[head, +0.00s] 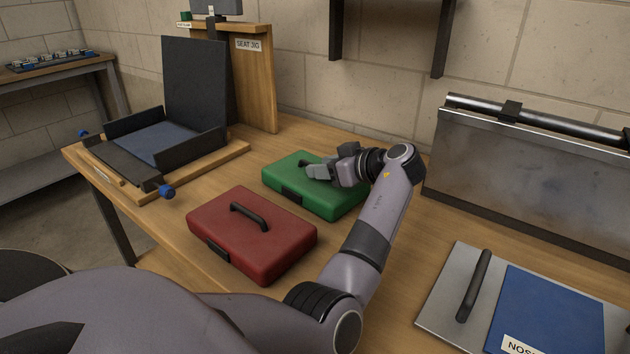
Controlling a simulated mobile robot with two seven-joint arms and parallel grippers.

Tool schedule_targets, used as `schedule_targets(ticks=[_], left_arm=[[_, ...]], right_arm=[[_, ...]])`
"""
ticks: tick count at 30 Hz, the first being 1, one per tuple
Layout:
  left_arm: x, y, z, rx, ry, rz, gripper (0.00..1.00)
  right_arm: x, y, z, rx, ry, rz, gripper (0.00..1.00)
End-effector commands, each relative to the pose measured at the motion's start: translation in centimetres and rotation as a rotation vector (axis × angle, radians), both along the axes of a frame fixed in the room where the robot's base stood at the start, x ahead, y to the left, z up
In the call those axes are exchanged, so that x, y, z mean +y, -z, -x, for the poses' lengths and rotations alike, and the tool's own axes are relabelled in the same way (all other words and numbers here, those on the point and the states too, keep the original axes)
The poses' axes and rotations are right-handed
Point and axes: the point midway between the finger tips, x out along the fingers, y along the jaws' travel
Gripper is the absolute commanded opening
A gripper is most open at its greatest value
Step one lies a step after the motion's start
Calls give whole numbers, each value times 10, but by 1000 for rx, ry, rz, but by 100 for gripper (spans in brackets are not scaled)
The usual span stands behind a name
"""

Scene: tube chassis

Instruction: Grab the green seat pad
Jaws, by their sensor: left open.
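The green seat pad (285,181) lies flat on the wooden table, in the middle of the view behind the red pad. Its dark handle shows only in part near my fingers. My left gripper (314,168) is open over the top of the green pad, with its fingers pointing left at the handle. I cannot tell whether the fingers touch the handle or straddle it. The gripper and wrist hide the pad's back right part. My right gripper is not in view.
A red pad (285,248) with a dark handle lies in front of the green one. The seat jig (193,108) stands at the back left. A metal plate with a blue panel (555,312) lies at the right, below a grey metal box (530,170). Bare table lies between.

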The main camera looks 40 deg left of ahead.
Motion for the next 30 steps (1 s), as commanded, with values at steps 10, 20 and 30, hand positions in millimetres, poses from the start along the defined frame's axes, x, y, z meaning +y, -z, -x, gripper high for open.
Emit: schedule_targets(ticks=[10, 20, 30], left_arm=[[10, 4, 0, 1, 1, 0, 43], [10, 3, 0, -1, 2, -1, 0], [10, -10, 0, -4, 0, -2, 0]], right_arm=[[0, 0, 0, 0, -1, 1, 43], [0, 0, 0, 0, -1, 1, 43], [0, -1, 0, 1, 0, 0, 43]])
